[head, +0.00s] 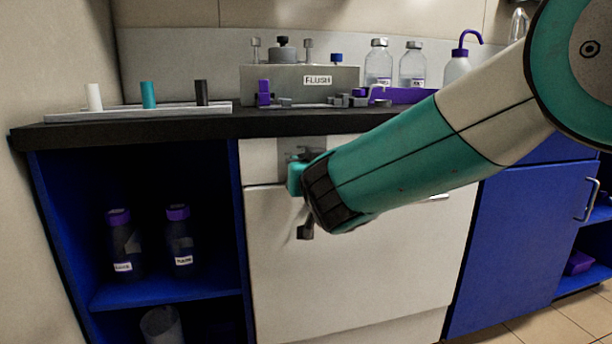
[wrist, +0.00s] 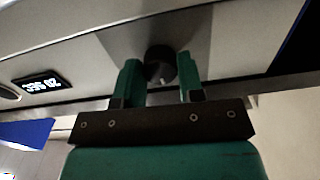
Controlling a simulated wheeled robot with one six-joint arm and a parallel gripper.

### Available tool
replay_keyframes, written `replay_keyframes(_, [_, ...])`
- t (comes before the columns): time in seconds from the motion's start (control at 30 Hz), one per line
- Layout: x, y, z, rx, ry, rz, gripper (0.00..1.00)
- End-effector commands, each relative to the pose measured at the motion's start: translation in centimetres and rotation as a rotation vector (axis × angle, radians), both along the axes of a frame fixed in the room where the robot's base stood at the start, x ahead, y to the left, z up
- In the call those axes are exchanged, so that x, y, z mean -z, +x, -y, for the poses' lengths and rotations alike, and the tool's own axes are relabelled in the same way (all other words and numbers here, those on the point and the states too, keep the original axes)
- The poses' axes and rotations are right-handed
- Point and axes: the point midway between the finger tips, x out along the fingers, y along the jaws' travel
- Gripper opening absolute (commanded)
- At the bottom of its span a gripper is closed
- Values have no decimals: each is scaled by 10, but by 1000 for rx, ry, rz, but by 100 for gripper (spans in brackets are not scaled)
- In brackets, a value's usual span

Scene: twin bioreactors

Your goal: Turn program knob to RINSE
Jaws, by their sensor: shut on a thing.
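The dark round program knob (wrist: 159,57) shows in the wrist view, on a grey plate (wrist: 194,38) of the pale front panel. It has a small light mark near its lower edge. My gripper (wrist: 158,78) has its two green fingers on either side of the knob and is shut on it. In the head view my gripper (head: 297,180) is at the white front below the counter, and the knob is hidden behind it. The RINSE label and the knob's setting cannot be read.
A small lit display (wrist: 42,84) is left of the knob in the wrist view. The dark counter edge (head: 180,122) runs just above my gripper. A grey FLUSH block (head: 290,82), bottles (head: 379,65) and a purple tray (head: 410,95) stand on the counter. An open blue shelf (head: 150,290) is at left.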

Motion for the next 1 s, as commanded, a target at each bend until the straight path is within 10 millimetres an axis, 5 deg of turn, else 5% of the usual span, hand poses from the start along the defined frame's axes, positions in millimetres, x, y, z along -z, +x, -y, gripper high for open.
replay_keyframes(0.53, [1, 0, 0, 0, 24, -10, 12])
replay_keyframes(0.57, [1, 0, 0, 0, 24, -10, 38])
replay_keyframes(0.67, [1, 0, 0, 0, 24, -9, 61])
replay_keyframes(1.0, [0, -3, 0, 0, 23, -9, 61])
